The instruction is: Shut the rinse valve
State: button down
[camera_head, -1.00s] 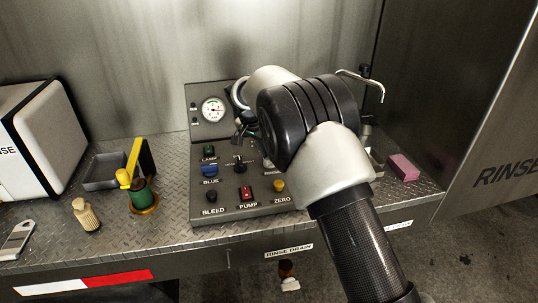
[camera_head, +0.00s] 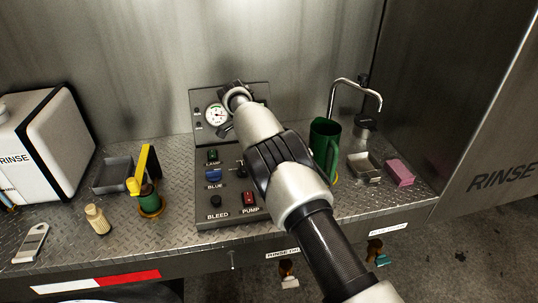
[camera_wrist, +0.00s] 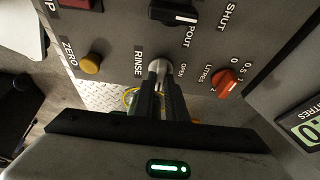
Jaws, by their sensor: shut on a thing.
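The rinse valve shows in the wrist view as a pale metal handle (camera_wrist: 158,67) on the grey control panel (camera_wrist: 120,35), between the labels RINSE and OPEN. A SHUT label stands farther off at the upper right. My gripper (camera_wrist: 159,88) is closed on this handle, and its dark fingers hide the lower part. Which way the handle points is hard to tell. In the head view my arm covers the right part of the panel (camera_head: 205,221), and the valve and fingertips are hidden.
Near the handle are a yellow ZERO button (camera_wrist: 91,64), a black SPOUT knob (camera_wrist: 172,13) and a red LITRES knob (camera_wrist: 224,83). A green jug (camera_head: 324,140), a bent tap (camera_head: 333,96) and a pink block (camera_head: 400,172) stand right of my arm.

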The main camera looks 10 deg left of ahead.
dwell(0.5)
jog(key=c, duration=1.8)
grip_release()
jog(key=p+v, duration=0.3)
jog(key=v, duration=0.4)
jog(key=shift+r, duration=0.3)
